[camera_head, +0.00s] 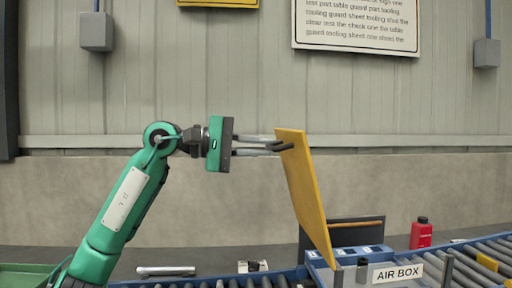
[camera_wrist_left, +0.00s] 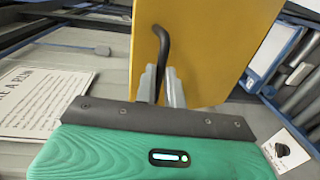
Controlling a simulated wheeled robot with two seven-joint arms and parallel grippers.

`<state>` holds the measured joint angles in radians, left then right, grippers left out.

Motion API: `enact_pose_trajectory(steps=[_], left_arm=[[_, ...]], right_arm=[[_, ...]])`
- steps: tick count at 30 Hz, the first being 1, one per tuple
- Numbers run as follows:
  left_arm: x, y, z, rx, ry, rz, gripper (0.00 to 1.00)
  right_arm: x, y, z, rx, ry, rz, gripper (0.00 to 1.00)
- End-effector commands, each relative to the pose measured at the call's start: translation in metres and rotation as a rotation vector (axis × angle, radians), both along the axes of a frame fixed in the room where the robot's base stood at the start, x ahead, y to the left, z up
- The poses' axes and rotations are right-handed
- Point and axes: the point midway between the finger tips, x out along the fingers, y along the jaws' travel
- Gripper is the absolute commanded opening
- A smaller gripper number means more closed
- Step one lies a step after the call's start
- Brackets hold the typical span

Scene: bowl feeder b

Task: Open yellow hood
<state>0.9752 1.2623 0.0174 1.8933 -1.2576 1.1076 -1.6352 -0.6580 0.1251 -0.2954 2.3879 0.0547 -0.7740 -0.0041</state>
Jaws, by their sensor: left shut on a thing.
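The yellow hood (camera_head: 307,195) stands raised on edge in the head view, tilted a little to the left at its top. Its lower end meets the blue-edged box labelled AIR BOX (camera_head: 345,257). The hood's broad face fills the upper middle of the left wrist view (camera_wrist_left: 225,50). A dark bent handle (camera_wrist_left: 163,45) sticks out from that face. My left gripper (camera_head: 272,145) is at the hood's upper part, its fingers shut on the handle. In the wrist view the fingers (camera_wrist_left: 163,85) close around the handle's lower end. My right gripper is in neither view.
A metal tube (camera_head: 166,270) and a green tray (camera_head: 25,277) lie at lower left.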

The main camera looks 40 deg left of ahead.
Motion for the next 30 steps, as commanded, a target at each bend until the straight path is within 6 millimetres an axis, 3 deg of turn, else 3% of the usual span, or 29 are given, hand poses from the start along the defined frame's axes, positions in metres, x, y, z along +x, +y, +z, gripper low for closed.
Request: enact_pose_trajectory(steps=[1,16,17,20,30], left_arm=[[0.0041,-0.0078,-0.0186,0.019,0.039,-0.018,0.0],[0.0038,-0.0078,-0.0197,0.018,0.038,-0.019,0.0],[0.0038,-0.0078,-0.0197,0.017,0.039,-0.019,0.12],[0.0039,-0.0077,-0.0198,0.019,0.039,-0.019,0.32],[0.0037,-0.0049,-0.0156,0.016,0.033,-0.011,0.33]], right_arm=[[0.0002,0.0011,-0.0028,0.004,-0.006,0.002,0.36],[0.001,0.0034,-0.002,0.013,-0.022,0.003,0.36],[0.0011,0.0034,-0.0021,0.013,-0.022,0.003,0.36],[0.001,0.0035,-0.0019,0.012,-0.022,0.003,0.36],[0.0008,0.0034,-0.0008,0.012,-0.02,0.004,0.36]])
